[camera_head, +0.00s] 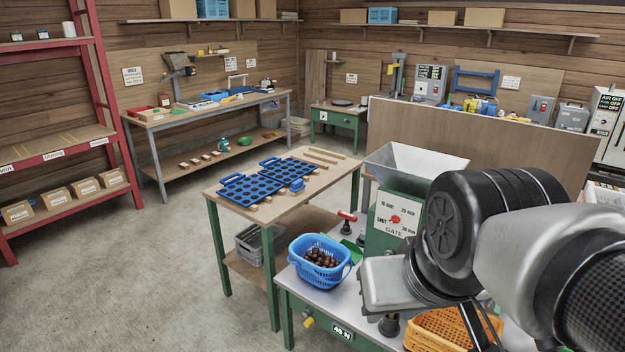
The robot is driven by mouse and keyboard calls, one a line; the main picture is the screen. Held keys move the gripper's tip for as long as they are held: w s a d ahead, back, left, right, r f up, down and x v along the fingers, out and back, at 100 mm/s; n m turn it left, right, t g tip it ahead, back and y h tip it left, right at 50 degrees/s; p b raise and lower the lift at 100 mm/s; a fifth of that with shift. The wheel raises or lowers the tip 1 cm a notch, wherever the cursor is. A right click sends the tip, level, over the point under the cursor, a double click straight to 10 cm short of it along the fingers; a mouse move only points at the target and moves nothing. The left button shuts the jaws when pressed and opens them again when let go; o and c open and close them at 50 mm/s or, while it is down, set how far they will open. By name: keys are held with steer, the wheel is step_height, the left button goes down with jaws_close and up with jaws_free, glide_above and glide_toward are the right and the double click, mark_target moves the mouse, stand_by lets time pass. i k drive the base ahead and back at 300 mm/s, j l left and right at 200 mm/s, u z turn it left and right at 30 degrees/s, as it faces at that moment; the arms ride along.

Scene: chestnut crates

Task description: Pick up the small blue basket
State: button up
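The small blue basket (318,268) is in the camera_head view, upright near the left end of a light-topped bench with green legs. It has slatted sides, a raised handle, and several dark brown chestnuts inside. My arm comes in from the right and ends to the right of the basket, apart from it. Dark parts that look like my gripper (478,328) show low in the picture, above or in front of an orange crate. The arm hides much of this end, and I cannot tell whether the fingers are open or shut.
A grey hopper machine (395,215) stands behind my arm. The orange crate (436,330) is right of the blue basket. A green scoop (352,250) and red-topped tool (347,217) are close behind it. A wooden table (318,185) with blue trays adjoins. The left floor is clear.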

mark_target(322, 260)
steer(key=i+j+z, duration=0.35)
steer(key=i, duration=0.25)
steer(key=i+j+z, duration=0.35)
steer(key=i+j, duration=0.2)
steer(key=i+j+z, duration=0.35)
steer(key=j, duration=0.5)
steer(key=i+l, duration=0.05)
steer(key=i, duration=0.05)
